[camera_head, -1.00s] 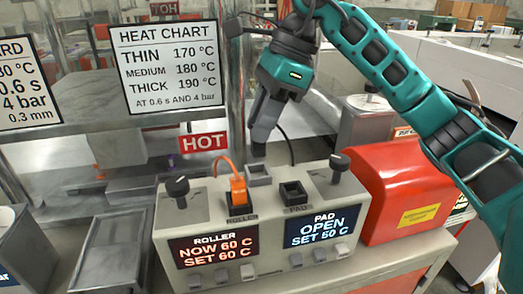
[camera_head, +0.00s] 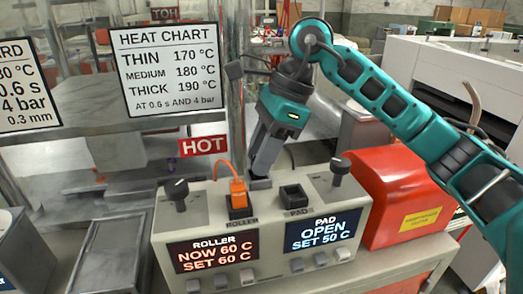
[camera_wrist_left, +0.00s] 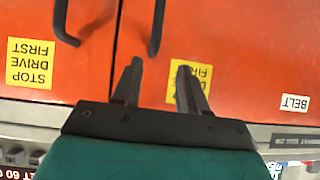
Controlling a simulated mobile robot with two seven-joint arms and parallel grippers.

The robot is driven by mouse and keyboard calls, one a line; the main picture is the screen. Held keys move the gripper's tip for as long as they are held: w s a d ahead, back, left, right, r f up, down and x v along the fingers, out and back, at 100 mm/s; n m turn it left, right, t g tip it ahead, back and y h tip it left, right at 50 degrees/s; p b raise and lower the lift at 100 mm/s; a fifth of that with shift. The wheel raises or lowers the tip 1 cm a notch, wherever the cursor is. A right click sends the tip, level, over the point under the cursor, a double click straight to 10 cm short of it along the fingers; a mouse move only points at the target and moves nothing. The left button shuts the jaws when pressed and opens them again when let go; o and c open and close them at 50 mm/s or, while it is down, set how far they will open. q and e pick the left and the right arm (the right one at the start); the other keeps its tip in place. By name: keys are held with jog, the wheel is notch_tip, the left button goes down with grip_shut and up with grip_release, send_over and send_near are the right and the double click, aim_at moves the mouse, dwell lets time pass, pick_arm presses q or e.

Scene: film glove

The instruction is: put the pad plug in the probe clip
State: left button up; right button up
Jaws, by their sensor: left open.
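The probe clip (camera_head: 261,184) is a small grey holder at the back edge of the control box, between the two sockets. My right gripper (camera_head: 263,170) points down at it with its fingers together. The fingers appear shut on the dark pad plug, which they mostly hide; a black cable (camera_head: 291,153) rises behind them. The plug end is at the clip, but I cannot tell how deep it sits. The pad socket (camera_head: 294,197) is empty, and its display reads OPEN. My left gripper (camera_wrist_left: 160,67) is open and empty before orange-red panels.
An orange plug (camera_head: 238,190) sits in the roller socket, its cable close left of my right gripper. Dark knobs (camera_head: 177,190) stand on the control box (camera_head: 207,211). A red housing (camera_head: 400,190) is at right. A HOT sign (camera_head: 203,146) hangs at left.

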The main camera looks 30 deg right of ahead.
jog(key=shift+o, duration=1)
jog(key=shift+r, duration=0.2)
jog(key=p+v, duration=0.1)
jog(key=v, duration=1.1)
